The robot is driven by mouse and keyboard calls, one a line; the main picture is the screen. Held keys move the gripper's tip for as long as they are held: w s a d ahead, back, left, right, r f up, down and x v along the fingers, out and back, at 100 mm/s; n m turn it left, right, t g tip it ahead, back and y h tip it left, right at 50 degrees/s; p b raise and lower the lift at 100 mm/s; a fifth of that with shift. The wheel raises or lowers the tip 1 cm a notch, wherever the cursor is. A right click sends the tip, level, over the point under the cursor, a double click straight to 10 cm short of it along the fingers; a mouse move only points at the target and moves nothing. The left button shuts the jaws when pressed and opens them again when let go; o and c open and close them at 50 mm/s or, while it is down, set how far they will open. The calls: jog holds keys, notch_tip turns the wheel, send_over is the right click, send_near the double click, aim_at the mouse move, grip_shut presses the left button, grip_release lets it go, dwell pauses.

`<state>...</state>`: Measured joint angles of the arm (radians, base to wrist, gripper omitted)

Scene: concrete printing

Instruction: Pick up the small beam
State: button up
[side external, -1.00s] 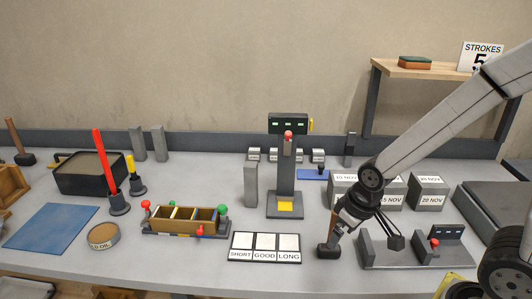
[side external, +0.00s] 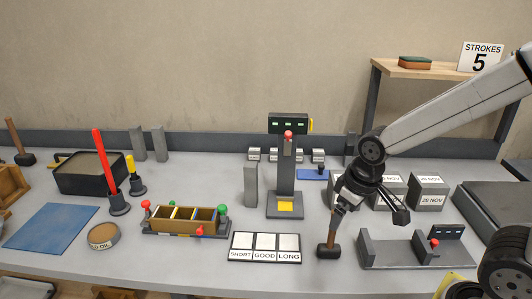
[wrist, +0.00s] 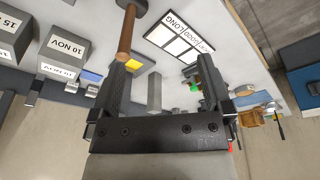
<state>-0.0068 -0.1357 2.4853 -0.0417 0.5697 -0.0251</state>
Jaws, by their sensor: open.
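Several upright grey blocks are beam-shaped. One (side external: 251,185) stands left of the press, and two stand at the back left, one (side external: 138,143) beside the other (side external: 159,143). I cannot tell which is the small beam. An upright grey block (wrist: 154,92) also shows in the wrist view, beyond the space between my fingers. My gripper (side external: 372,205) is open and empty, above the bench to the right of the press and apart from these blocks. In the wrist view my gripper (wrist: 165,68) has its two fingers spread wide.
A mallet (side external: 328,250) stands handle-up just below my gripper; its handle (wrist: 126,35) rises close to one finger. The press (side external: 286,190), the SHORT/GOOD/LONG card (side external: 265,258), a grey fixture (side external: 390,252) and dated blocks (side external: 428,192) surround it.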

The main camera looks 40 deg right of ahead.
jog(key=w+n, duration=0.1)
jog(key=n+t+h, duration=0.6)
jog(key=n+h, duration=0.4)
jog(key=n, duration=1.4)
send_over(250, 176)
jog(key=s+a, duration=0.4)
jog(key=f, duration=0.8)
jog(key=shift+w, duration=0.35)
jog(key=shift+f, duration=0.25)
jog(key=shift+x, duration=3.9)
jog(key=shift+r, duration=0.1)
